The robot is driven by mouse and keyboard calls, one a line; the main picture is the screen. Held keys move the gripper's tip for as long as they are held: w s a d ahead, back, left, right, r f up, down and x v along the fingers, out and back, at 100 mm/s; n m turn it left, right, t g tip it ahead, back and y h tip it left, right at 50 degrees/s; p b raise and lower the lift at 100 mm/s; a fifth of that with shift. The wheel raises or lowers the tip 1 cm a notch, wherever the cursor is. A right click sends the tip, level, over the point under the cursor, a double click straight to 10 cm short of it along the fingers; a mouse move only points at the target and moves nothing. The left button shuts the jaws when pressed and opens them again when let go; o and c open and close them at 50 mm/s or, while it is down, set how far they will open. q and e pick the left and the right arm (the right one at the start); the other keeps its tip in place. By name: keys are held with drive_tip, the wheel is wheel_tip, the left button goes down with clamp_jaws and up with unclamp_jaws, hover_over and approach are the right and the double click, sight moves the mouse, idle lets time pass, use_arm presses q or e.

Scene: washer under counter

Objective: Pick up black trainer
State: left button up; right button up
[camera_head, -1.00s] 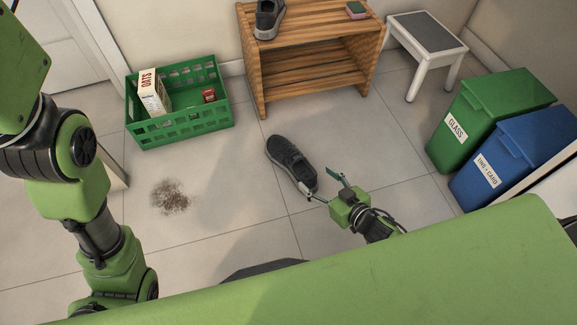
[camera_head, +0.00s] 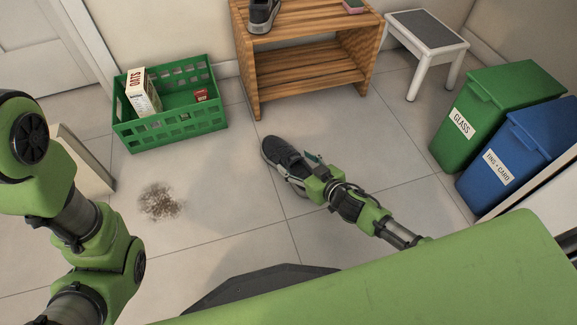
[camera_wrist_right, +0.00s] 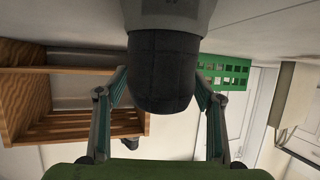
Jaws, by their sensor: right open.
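The black trainer (camera_head: 283,156) lies on the tiled floor in front of the wooden shelf. My right gripper (camera_head: 303,168) is at the trainer's near end and hides part of it in the head view. In the right wrist view the dark end of the trainer (camera_wrist_right: 162,75) shows between the two open fingers (camera_wrist_right: 160,110), one on each side. I cannot tell whether the fingers touch it. A second dark trainer (camera_head: 263,14) stands on top of the shelf. My left arm is at the left; its gripper is out of view.
The wooden shelf (camera_head: 310,68) stands behind the trainer. A green crate (camera_head: 175,118) with an oats box (camera_head: 143,92) is to its left. A dirt patch (camera_head: 161,202) lies on the floor. A white step stool (camera_head: 428,42), green bin (camera_head: 490,110) and blue bin (camera_head: 520,150) stand right.

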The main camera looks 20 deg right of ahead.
drive_tip(key=shift+b+x, duration=0.65)
drive_tip(key=shift+x, duration=0.75)
drive_tip(key=c, duration=1.4)
drive_tip(key=shift+c, duration=0.2)
drive_tip(key=shift+r, duration=0.15)
